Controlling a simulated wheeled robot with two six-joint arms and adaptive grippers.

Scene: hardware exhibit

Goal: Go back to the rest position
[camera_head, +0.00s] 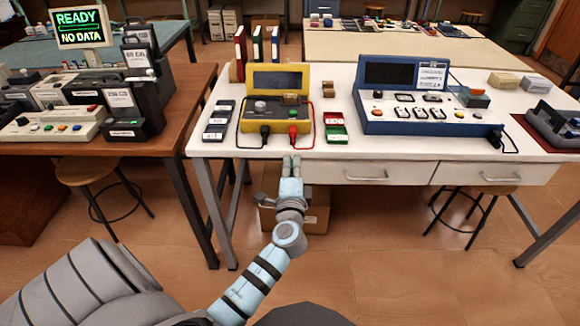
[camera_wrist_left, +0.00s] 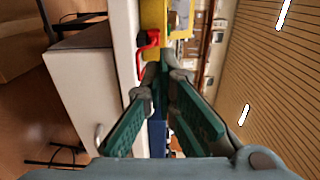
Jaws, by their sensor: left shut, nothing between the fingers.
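My left gripper (camera_head: 291,166) is shut and empty in the head view, in front of the white table's (camera_head: 330,142) front edge. Its arm comes in from the lower left and points at the table. In the left wrist view, the gripper's fingers (camera_wrist_left: 163,78) meet at the tips, with the yellow device (camera_wrist_left: 152,15) and its red cable beyond them. The yellow device (camera_head: 277,76) stands on the table just behind the gripper in the head view. My right gripper is not in view.
A blue device (camera_head: 390,72) stands on the table to the right. Small green and red boxes (camera_head: 335,127) lie between the devices. A cardboard box (camera_head: 316,212) sits under the table. A wooden table (camera_head: 185,118) with equipment stands left. The floor in front is open.

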